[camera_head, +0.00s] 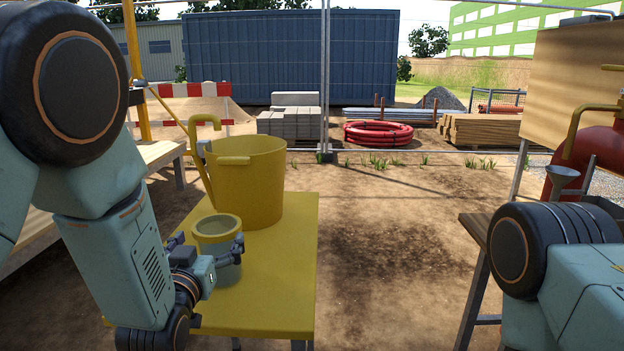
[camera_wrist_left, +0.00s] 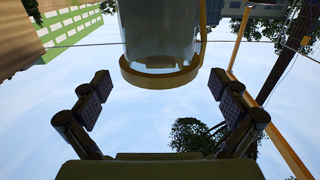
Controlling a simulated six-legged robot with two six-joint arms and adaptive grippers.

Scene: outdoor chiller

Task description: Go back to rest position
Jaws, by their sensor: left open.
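My left gripper (camera_head: 206,252) is open, with one finger on each side of a small container (camera_head: 218,232) that has a yellow-green rim and a bluish, see-through-looking body. The container stands upright on the yellow table (camera_head: 285,290). In the left wrist view, which is upside down, the open left gripper (camera_wrist_left: 162,92) has a clear gap between its fingers. The container (camera_wrist_left: 160,40) is just beyond the fingertips there, with no contact visible. My right arm shows at the right edge of the head view; its gripper is out of view.
A large yellow bucket (camera_head: 248,185) stands on the table behind the container, close to my left gripper. A second table (camera_head: 476,232) at right has a red tank (camera_head: 590,155) and a funnel (camera_head: 563,176) near it. Bare dirt between the tables is free.

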